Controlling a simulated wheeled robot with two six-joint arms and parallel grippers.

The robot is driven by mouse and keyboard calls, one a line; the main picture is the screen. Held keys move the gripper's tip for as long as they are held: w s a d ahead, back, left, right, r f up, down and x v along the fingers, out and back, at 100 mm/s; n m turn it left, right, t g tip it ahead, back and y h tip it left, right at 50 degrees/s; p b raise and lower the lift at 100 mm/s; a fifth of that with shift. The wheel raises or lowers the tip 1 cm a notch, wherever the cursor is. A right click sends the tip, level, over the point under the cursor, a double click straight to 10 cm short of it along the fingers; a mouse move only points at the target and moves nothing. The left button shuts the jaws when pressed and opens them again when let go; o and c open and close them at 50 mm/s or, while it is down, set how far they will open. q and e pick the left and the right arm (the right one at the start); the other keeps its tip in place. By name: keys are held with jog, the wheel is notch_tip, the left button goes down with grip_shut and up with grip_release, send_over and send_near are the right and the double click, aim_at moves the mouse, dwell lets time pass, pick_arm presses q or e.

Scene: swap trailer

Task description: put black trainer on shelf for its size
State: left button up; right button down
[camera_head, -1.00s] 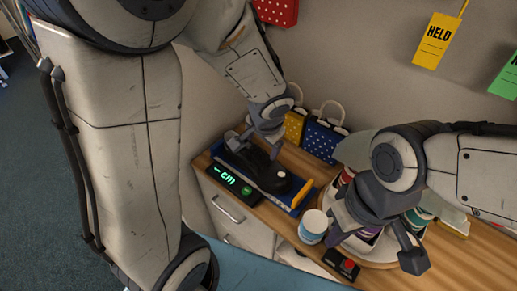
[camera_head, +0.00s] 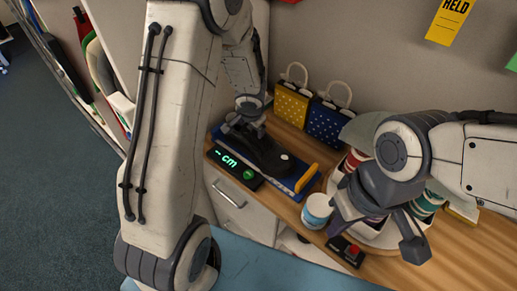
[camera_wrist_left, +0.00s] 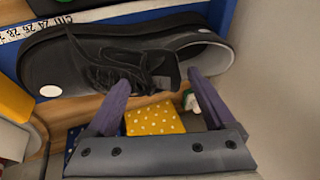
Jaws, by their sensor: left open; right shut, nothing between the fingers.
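The black trainer (camera_head: 262,152) lies on a blue measuring board (camera_head: 306,180) with a yellow slider, on the wooden counter. A readout (camera_head: 236,168) at the board's front edge shows "-- cm" in green. In the left wrist view the trainer (camera_wrist_left: 110,55) lies across the picture beside a printed number scale (camera_wrist_left: 40,28). My left gripper (camera_head: 243,127) is at the trainer's left end; its two fingers (camera_wrist_left: 155,88) are open and reach to the trainer's near side. Whether they touch it is unclear. My right gripper (camera_head: 385,225) is shut and empty above the counter's right part.
Yellow (camera_head: 291,104) and blue (camera_head: 328,122) dotted bags stand behind the board. A white tub (camera_head: 317,211), a round carousel with several tins and a red-button box (camera_head: 346,251) lie to the right. White drawers (camera_head: 238,208) are below.

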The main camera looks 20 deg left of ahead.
pick_arm(q)
jog(key=shift+x, duration=0.75)
grip_shut()
jog(key=shift+r, duration=0.1)
